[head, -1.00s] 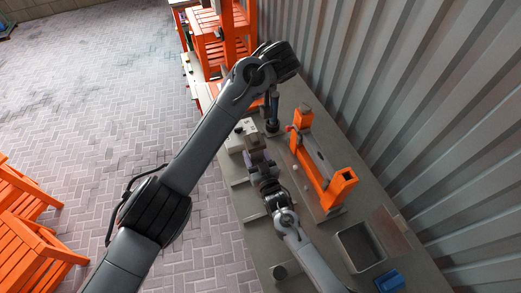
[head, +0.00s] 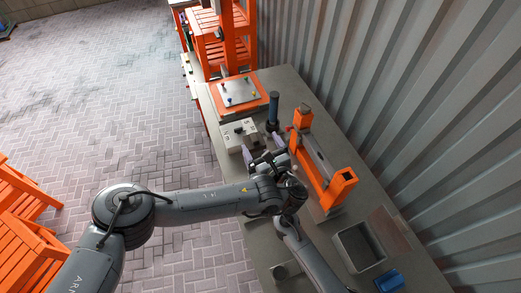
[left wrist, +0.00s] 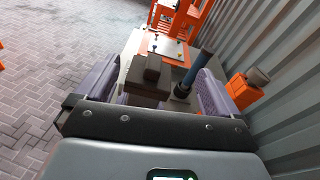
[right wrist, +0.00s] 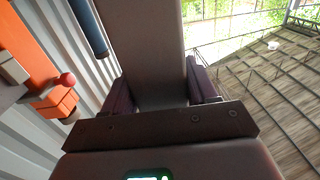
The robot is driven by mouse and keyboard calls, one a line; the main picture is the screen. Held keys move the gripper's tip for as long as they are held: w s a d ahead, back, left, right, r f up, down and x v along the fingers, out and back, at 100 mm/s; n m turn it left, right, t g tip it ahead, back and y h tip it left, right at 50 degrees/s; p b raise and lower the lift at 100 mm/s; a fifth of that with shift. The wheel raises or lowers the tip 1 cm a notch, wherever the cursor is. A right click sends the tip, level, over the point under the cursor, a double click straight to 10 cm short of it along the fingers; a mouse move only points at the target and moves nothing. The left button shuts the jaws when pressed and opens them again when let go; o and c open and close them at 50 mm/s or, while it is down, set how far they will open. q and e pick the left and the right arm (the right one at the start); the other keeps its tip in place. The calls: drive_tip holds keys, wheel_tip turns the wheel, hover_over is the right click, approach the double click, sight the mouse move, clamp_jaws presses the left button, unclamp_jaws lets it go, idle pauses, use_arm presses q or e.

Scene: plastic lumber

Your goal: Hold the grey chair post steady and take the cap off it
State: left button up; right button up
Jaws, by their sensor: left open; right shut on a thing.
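The grey post (right wrist: 155,45) is held in my right gripper (right wrist: 160,88), whose purple pads press on both its sides in the right wrist view. In the left wrist view a dark grey stepped block (left wrist: 150,85) stands between the spread purple fingers of my left gripper (left wrist: 156,78); it looks like the capped end of the post, but I cannot tell where the cap ends. Gaps show on both sides of it. In the head view my left gripper (head: 262,149) is over the bench, and my left arm hides most of the right gripper.
A blue cylinder (head: 273,106) stands on a dark base just beyond my left gripper. An orange frame (head: 335,188) stands close to the right. A grey box (head: 239,133), an open metal tray (head: 341,240) and a blue item (head: 389,281) are on the bench (head: 300,90). The corrugated wall bounds the right.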

sight(252, 134)
use_arm(q)
drive_tip(key=shift+s+a+f+m, duration=0.1)
drive_tip(key=shift+a+f+m, duration=0.2)
drive_tip(key=shift+f+m, duration=0.4)
drive_tip(key=shift+w+a+f, duration=0.15)
drive_tip(key=shift+w, duration=0.2)
drive_tip(key=shift+x, duration=3.1)
drive_tip(key=c, duration=1.2)
drive_tip(key=shift+r, duration=0.3)
drive_tip(key=shift+r, duration=0.85)
drive_tip(key=shift+r, duration=0.15)
